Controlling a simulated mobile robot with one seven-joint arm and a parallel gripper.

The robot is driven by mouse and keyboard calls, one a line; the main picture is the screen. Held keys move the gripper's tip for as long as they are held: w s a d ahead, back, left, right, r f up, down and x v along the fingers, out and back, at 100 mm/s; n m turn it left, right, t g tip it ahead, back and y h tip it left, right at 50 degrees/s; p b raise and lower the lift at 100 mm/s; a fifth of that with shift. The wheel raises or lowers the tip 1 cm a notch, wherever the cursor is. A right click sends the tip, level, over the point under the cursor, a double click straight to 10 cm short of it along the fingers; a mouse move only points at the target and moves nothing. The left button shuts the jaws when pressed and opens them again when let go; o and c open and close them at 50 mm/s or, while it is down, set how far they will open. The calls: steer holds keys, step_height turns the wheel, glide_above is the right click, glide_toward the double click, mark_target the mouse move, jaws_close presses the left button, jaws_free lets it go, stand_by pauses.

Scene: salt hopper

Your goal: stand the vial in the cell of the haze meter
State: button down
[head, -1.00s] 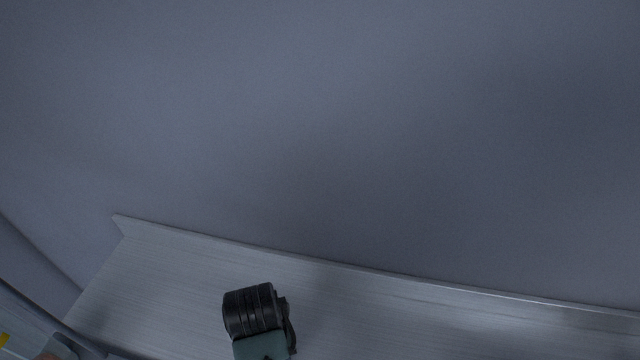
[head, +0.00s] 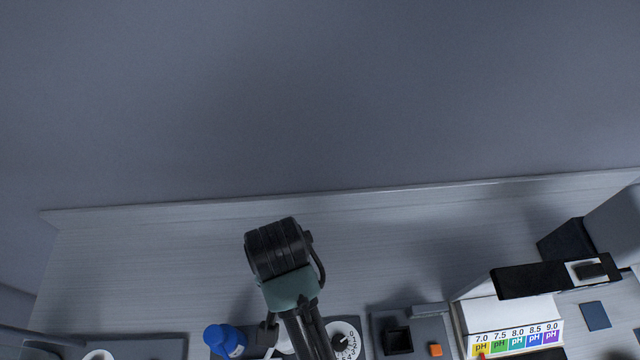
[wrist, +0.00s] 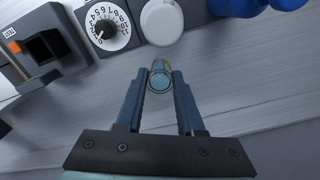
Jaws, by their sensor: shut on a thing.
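My gripper (wrist: 160,80) is shut on the vial (wrist: 160,70), a small clear cylinder seen nearly end-on between the fingertips in the wrist view. The bench shows beyond it. A grey block with a dark square opening and an orange button, apparently the haze meter (wrist: 48,62), is at upper left there, apart from the vial. It also shows in the head view (head: 420,330) at bottom centre-right, right of my arm. Its opening appears empty. In the head view, my arm hides the fingertips and vial.
A white numbered dial (head: 345,338) lies between my arm and the block. A blue-capped item (head: 224,340) stands left of my arm. A pH colour block (head: 515,340) and black-fronted equipment (head: 545,278) stand at right. The bench's rear strip (head: 150,245) is clear before the wall.

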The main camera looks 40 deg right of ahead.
step_height(320, 180, down, 10)
steer(key=shift+f+p, duration=0.1)
steer(key=shift+p, duration=0.4)
steer(key=shift+f, duration=0.15)
steer(key=c, duration=0.5)
jaws_free()
step_height(320, 180, up, 12)
steer(key=shift+r+p, duration=0.25)
steer(key=shift+p, duration=0.2)
